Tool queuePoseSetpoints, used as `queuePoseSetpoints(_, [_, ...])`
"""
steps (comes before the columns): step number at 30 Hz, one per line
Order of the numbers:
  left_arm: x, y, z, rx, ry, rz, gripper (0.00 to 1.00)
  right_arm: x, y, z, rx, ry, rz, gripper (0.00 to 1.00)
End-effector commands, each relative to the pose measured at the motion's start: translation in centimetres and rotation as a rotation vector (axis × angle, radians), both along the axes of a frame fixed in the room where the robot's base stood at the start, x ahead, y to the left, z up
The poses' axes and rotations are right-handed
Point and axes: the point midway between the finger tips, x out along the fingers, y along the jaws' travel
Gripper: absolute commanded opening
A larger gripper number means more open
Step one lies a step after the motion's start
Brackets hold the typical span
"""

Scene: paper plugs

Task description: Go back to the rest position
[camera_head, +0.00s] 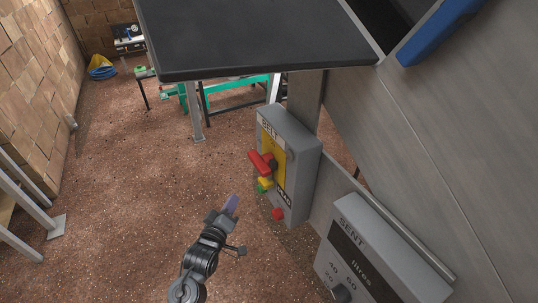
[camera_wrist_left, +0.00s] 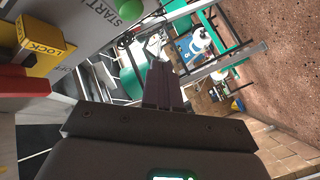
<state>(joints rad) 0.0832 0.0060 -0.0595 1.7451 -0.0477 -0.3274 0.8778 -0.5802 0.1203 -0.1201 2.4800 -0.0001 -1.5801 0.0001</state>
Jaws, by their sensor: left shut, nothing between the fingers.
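My left gripper (camera_head: 231,204) is shut and empty. It is in open air above the brown floor, to the left of a grey control box (camera_head: 307,150), apart from it. In the left wrist view its closed fingers (camera_wrist_left: 160,62) point up the picture, with nothing between them. The box carries a red handle (camera_head: 261,163), a yellow block (camera_head: 265,184) and a red button (camera_head: 278,213). In the left wrist view the yellow block reads LOCK (camera_wrist_left: 42,44) and a green button (camera_wrist_left: 131,5) is by the word START. My right gripper is not in view.
A second grey box with a dial (camera_head: 342,293) is at the lower right, beside a large grey machine panel (camera_head: 440,120). A dark overhanging panel (camera_head: 250,35) crosses the top. Green-framed benches (camera_head: 240,95) stand behind. The floor (camera_head: 130,190) to the left is clear.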

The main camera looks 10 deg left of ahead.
Motion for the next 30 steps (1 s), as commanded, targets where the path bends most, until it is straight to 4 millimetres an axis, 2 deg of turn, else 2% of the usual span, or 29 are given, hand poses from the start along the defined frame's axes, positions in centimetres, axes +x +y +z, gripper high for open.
queuePoseSetpoints(4, [-0.6, 0.0, -1.1, 0.0, 0.02, 0.0, 0.0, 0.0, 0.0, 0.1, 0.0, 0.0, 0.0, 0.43])
queuePoseSetpoints(8, [-2.6, 0.2, -4.6, 0.007, 0.083, -0.001, 0.0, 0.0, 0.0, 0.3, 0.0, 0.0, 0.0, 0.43])
queuePoseSetpoints(10, [-4.8, 0.3, -7.0, 0.014, 0.129, -0.004, 0.0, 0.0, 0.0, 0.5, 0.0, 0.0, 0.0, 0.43])
queuePoseSetpoints(14, [-10.7, 0.4, -9.9, 0.043, 0.227, -0.016, 0.0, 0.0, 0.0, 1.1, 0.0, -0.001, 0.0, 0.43])
queuePoseSetpoints(17, [-16.6, 0.4, -11.5, 0.144, 0.381, -0.048, 0.0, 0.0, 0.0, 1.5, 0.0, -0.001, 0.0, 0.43])
queuePoseSetpoints(18, [-19.2, 0.4, -11.8, 0.207, 0.456, -0.071, 0.0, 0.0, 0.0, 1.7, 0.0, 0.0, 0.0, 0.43])
queuePoseSetpoints(21, [-24.6, 0.5, -11.8, 0.371, 0.623, -0.151, 0.0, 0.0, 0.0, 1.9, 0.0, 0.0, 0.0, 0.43])
queuePoseSetpoints(24, [-28.5, 0.6, -10.8, 0.515, 0.751, -0.242, 0.0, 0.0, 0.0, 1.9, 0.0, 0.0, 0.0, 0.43])
queuePoseSetpoints(30, [-33.1, 1.2, -8.3, 0.747, 0.917, -0.433, 0.0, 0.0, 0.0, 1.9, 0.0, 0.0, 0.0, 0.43])
